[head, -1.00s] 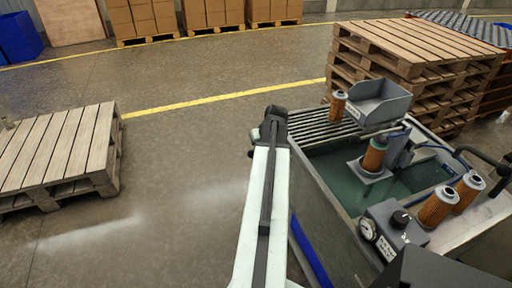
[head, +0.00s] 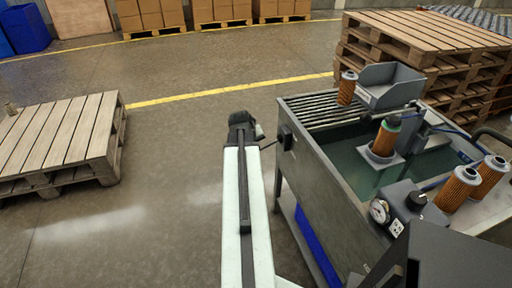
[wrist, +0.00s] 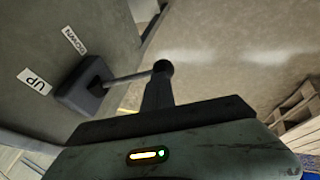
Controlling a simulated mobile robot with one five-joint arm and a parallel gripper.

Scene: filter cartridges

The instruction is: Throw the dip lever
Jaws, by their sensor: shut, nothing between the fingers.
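The dip lever (wrist: 128,77) is a thin rod with a black ball knob, sticking out of a black housing (wrist: 84,86) on the tank's side wall. In the wrist view an "UP" label (wrist: 34,80) and a "DOWN" label (wrist: 74,40) flank the housing. In the head view the housing (head: 285,137) shows on the tank's left wall. My gripper (head: 241,119) is shut and empty, left of the lever. In the wrist view my gripper (wrist: 158,88) reaches up to the knob; whether it touches is unclear. An orange cartridge (head: 385,139) stands on a holder in the tank (head: 318,178).
A grey bin (head: 390,88) and another cartridge (head: 347,88) sit at the tank's slatted back end. Two more cartridges (head: 457,189) and a gauge (head: 379,211) are at the right. Pallets (head: 60,140) lie left; open floor lies between.

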